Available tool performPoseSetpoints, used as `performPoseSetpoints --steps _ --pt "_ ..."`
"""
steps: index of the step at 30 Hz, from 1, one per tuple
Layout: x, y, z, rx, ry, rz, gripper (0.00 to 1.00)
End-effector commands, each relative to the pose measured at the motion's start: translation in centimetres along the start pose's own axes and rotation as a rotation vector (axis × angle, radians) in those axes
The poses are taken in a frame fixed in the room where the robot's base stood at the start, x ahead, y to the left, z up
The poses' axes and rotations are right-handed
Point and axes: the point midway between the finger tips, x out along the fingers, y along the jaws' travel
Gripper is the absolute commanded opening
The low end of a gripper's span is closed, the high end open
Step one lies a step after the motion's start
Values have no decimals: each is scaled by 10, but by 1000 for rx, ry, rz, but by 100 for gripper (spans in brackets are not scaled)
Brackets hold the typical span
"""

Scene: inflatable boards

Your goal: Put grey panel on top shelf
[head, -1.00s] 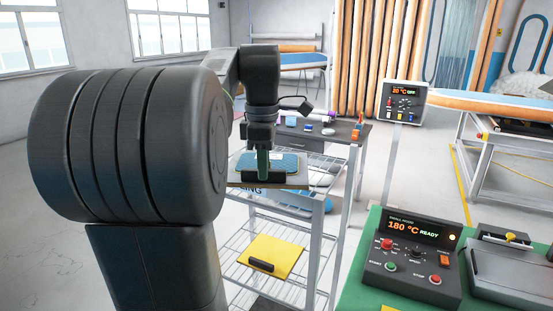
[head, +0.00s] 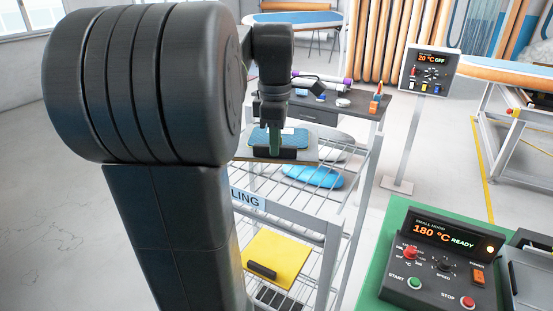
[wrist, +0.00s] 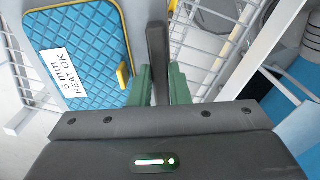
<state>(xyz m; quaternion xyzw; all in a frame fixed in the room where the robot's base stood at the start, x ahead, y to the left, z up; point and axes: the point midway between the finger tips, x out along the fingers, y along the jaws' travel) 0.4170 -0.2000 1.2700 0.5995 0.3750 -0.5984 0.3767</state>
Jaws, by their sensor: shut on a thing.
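My gripper (head: 275,138) points down and is shut on the black handle (head: 275,153) of the grey panel (head: 312,156). A blue quilted pad (head: 292,139) lies on the panel. In the wrist view, the green fingers (wrist: 160,85) stand on both sides of the dark handle (wrist: 158,50). The blue pad (wrist: 95,50) with a white "6 mm HEAT OK" label and a yellow tab shows at left there. The panel is at the upper level of the wire rack (head: 333,235); I cannot tell whether it touches the top shelf (head: 312,177).
A yellow panel (head: 285,258) with a black handle lies on a lower shelf. A dark cart (head: 335,105) with small items stands behind the rack. A control box (head: 440,255) sits on the green table at right. Blue and pale rounded shapes show beyond the rack.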

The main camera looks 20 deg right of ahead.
Motion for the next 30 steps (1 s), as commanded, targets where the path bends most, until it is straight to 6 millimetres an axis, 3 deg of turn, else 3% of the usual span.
performPoseSetpoints --steps 12,24,25,27,30 --pt "50 0 0 0 0 0 0" --pt "56 0 0 0 0 1 0" --pt "56 0 0 0 0 0 22" --pt "56 0 0 0 0 0 36" --pt "56 0 0 0 0 0 38"
